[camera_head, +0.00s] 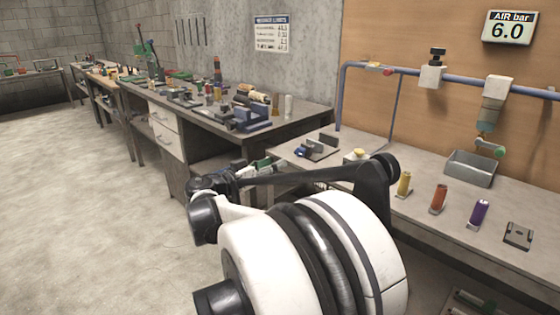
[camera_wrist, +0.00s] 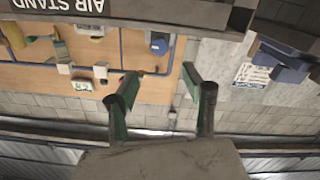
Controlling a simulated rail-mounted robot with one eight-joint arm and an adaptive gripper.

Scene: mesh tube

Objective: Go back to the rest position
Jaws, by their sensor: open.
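My gripper (camera_wrist: 160,78) is open in the wrist view, its two dark and green fingers well apart with nothing between them. The view there is upside down, with the wall behind the fingers. In the head view my white and black arm fills the lower middle. My gripper (camera_head: 258,168) shows small and partly hidden behind the arm, in front of the gap between the two benches. It appears to touch nothing, though its exact clearance from the benches cannot be told.
A blue pipe (camera_head: 460,78) runs above. The long left bench (camera_head: 290,117) carries many tools. The floor (camera_head: 85,190) at left is clear.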

